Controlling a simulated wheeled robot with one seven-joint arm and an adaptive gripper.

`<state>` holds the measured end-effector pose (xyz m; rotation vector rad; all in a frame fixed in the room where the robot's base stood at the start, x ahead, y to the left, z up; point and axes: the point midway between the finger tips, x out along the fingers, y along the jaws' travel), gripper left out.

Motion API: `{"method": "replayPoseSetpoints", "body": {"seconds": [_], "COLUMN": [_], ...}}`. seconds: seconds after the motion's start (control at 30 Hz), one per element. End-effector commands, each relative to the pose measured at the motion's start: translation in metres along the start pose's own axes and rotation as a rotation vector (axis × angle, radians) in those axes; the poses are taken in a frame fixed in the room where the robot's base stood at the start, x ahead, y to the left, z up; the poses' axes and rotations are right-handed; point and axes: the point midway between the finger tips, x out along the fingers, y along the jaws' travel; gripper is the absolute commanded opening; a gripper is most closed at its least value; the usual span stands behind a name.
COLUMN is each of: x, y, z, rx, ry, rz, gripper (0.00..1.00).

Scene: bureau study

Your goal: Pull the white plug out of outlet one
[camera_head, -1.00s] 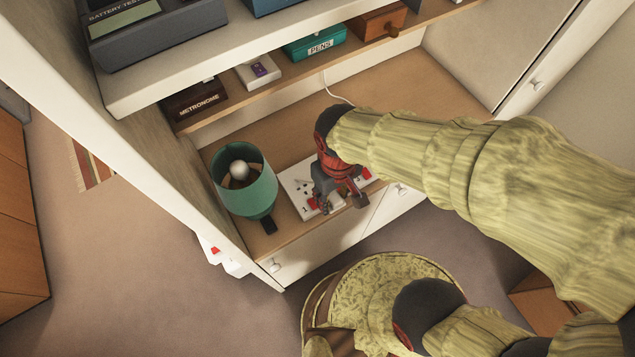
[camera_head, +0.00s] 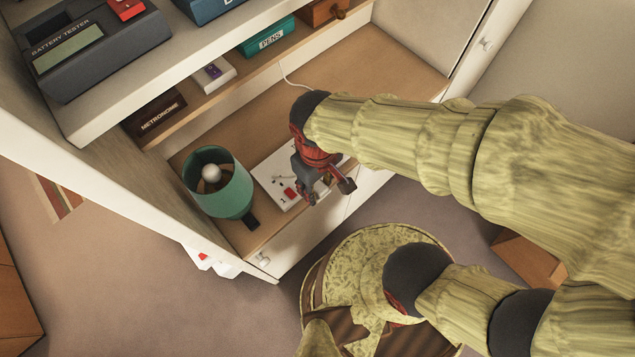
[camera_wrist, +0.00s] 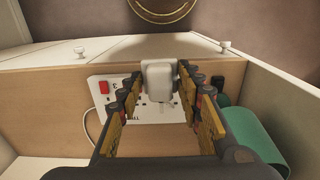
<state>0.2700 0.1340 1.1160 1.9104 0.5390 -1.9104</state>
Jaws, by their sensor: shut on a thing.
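The white plug (camera_wrist: 158,78) is between the fingertips of my gripper (camera_wrist: 159,84) in the wrist view, and my gripper is shut on it. The plug overlaps the white outlet panel (camera_wrist: 110,100) behind it. In the head view my gripper (camera_head: 327,191) is over the right part of the outlet panel (camera_head: 262,172) and mostly hides the plug. The panel's left socket with its red switch (camera_head: 290,193) shows bare.
A green lamp (camera_head: 228,195) stands left of the panel, with a small black object (camera_head: 252,222) beside it. A shelf above holds a metronome box (camera_head: 160,115), a white box (camera_head: 214,76) and a teal pens box (camera_head: 267,42). A white cable (camera_head: 287,75) runs behind. The desk's rear is clear.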

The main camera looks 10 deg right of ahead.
Motion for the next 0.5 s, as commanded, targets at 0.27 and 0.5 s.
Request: {"method": "replayPoseSetpoints", "body": {"seconds": [0.27,0.5], "x": [-0.009,-0.014], "y": [0.0,0.0], "z": [0.0,0.0], "rx": [0.0,0.0], "ry": [0.0,0.0], "rz": [0.0,0.0], "gripper": [0.1,0.1]}}
